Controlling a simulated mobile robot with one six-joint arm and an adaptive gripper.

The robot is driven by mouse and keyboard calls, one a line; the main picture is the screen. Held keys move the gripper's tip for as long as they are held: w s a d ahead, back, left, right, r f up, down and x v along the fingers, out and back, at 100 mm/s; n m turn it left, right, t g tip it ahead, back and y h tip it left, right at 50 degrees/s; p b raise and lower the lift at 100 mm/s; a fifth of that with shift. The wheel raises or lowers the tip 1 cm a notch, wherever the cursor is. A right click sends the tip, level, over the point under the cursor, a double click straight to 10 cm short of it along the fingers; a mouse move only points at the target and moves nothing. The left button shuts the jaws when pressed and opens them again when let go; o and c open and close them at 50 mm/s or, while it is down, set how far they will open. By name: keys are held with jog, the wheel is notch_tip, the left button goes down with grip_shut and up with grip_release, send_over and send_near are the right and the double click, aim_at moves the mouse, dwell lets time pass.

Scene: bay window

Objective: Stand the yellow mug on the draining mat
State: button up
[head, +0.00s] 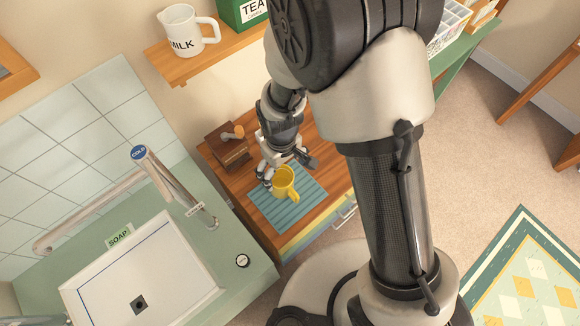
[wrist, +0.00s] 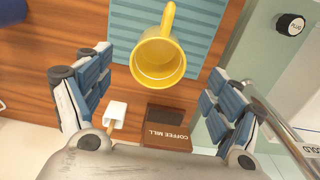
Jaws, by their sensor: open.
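The yellow mug (head: 284,183) is upright on the blue ribbed draining mat (head: 300,206), near the mat's edge closest to the coffee mill. In the wrist view the mug (wrist: 160,58) shows its open top, with its handle pointing up the picture over the mat (wrist: 200,22). My gripper (head: 286,166) is right at the mug. In the wrist view my gripper (wrist: 160,68) has its fingers spread wide, one on each side of the mug, with gaps between fingers and mug. The mug's base is hidden in the wrist view.
A brown coffee mill (head: 228,146) stands on the wooden counter behind my gripper. The sink (head: 145,272) with its tap (head: 180,190) is to the left. A shelf (head: 205,58) above holds a milk jug (head: 189,30) and a green tea box (head: 243,12).

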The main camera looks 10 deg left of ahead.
jog(key=shift+r, duration=0.2)
jog(key=w+d+r+m+t, duration=0.1)
jog(key=d+r+m, duration=0.1)
jog(key=d+r, duration=0.6)
jog(key=d+r+m+t, duration=0.1)
jog(key=d+r+m, duration=0.2)
jog(key=r, duration=0.9)
jog(key=s+d+r+m+t, duration=0.2)
jog(key=s+d+r+m, duration=0.3)
jog(key=s+d+r, duration=0.5)
jog(key=shift+s+d+t, duration=0.3)
jog(key=shift+s+d, duration=0.2)
jog(key=shift+s, duration=0.3)
